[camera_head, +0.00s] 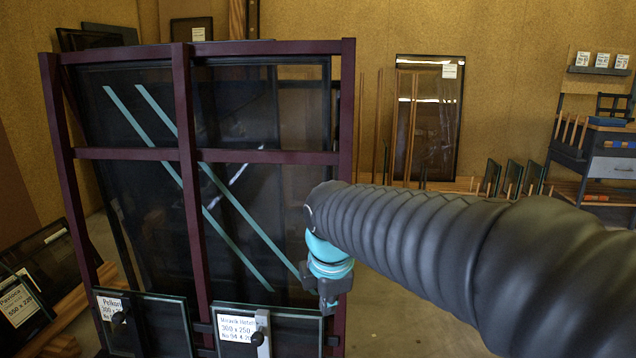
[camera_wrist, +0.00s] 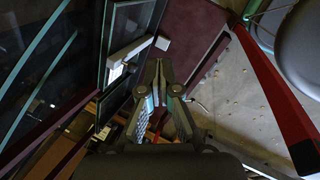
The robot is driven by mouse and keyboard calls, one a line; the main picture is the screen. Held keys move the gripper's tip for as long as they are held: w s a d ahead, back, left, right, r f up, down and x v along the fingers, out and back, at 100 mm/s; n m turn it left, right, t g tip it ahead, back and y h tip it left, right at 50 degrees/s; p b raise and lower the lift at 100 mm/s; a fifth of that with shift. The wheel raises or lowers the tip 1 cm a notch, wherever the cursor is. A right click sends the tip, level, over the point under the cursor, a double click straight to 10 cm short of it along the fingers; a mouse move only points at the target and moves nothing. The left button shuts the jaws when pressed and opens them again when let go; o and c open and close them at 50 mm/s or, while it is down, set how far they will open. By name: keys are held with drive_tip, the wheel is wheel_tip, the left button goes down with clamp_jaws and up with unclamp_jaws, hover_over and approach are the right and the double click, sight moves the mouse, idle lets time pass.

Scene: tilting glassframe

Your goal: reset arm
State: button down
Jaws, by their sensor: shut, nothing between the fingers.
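My gripper (camera_head: 328,302) hangs at the end of my outstretched arm, just in front of the lower right post of the dark red frame rack (camera_head: 188,150). In the wrist view my gripper (camera_wrist: 160,70) is shut, with its fingers together and nothing between them. Beside the fingers, to the left in the wrist view, is a small glass pane with a pale handle (camera_wrist: 130,52). The head view shows this lower right pane (camera_head: 290,328) with a label and a handle (camera_head: 262,335). Whether the gripper touches the rack cannot be told.
Another labelled pane (camera_head: 160,325) sits at the rack's lower left. Framed panes (camera_head: 25,305) lean at the far left. A tall framed pane (camera_head: 430,120) stands at the back wall. A grey workbench (camera_head: 610,155) is at the right. Floor right of the rack looks clear.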

drive_tip(key=s+d+f+m+t, duration=0.2)
drive_tip(key=s+d+m, duration=1.2)
drive_tip(key=m, duration=0.7)
drive_tip(key=s, duration=0.3)
drive_tip(key=shift+f+m, duration=0.3)
drive_tip(key=shift+f, duration=0.1)
